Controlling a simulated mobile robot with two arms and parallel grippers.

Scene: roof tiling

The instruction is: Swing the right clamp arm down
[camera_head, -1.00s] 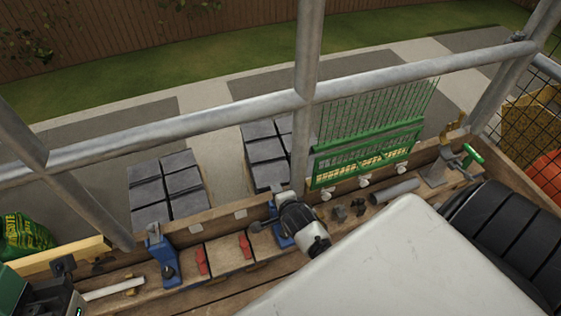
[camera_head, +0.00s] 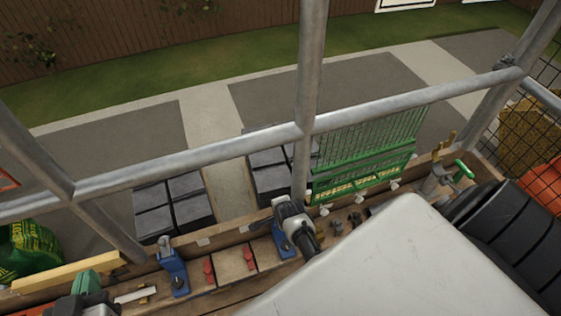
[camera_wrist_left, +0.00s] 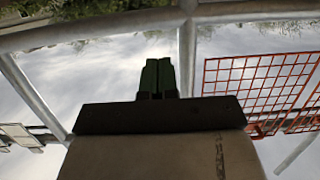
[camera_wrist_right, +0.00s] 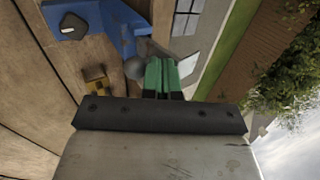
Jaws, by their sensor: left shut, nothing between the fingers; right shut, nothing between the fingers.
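The right clamp (camera_head: 284,245) is blue and stands on the wooden bench. My right wrist covers much of it in the head view, so I cannot tell its arm's angle there. In the right wrist view the blue clamp body (camera_wrist_right: 118,25) is at top left. Its dark ball knob (camera_wrist_right: 136,68) is just left of my right gripper (camera_wrist_right: 161,62), whose green fingers are together and empty. I cannot tell whether they touch the knob. My left gripper (camera_head: 87,282) is at the lower left of the head view. In the left wrist view its green fingers (camera_wrist_left: 158,62) are shut, against sky.
The blue left clamp (camera_head: 173,272) stands further left, with red clips (camera_head: 209,270) between the clamps. Scaffold tubes (camera_head: 190,165) run just beyond the bench. A green rack (camera_head: 365,160) and a green-handled tool (camera_head: 462,170) are to the right.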

